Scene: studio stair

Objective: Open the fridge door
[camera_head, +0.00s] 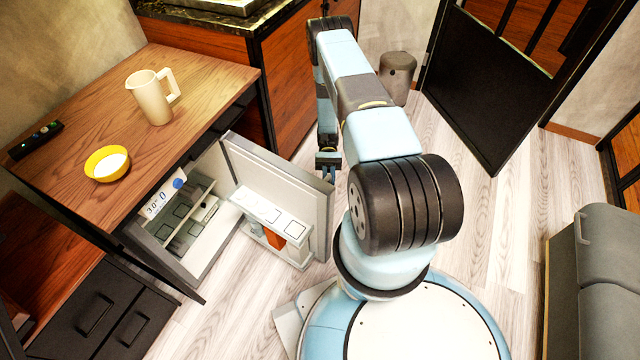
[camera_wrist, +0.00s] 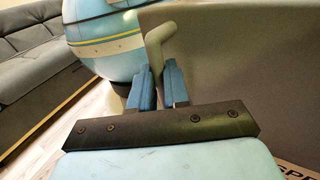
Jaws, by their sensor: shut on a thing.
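The fridge (camera_head: 212,239) stands under the wooden counter, and its door (camera_head: 286,187) is swung wide open toward me. The shelves inside the fridge and the racks on the inner side of the door show in the head view. My gripper (camera_head: 328,165) is at the door's outer edge. In the wrist view my gripper (camera_wrist: 159,88) has its blue fingers shut on the door handle (camera_wrist: 155,47), a grey-green bent bar. The grey outer face of the door (camera_wrist: 240,70) fills the right of that view. The handle is hidden in the head view.
On the wooden counter (camera_head: 190,85) stand a cream pitcher (camera_head: 152,98), a yellow bowl (camera_head: 106,164) and a black remote (camera_head: 36,140). A grey bin (camera_head: 397,77) stands at the back. A grey sofa (camera_head: 590,280) is at the right. The floor between is clear.

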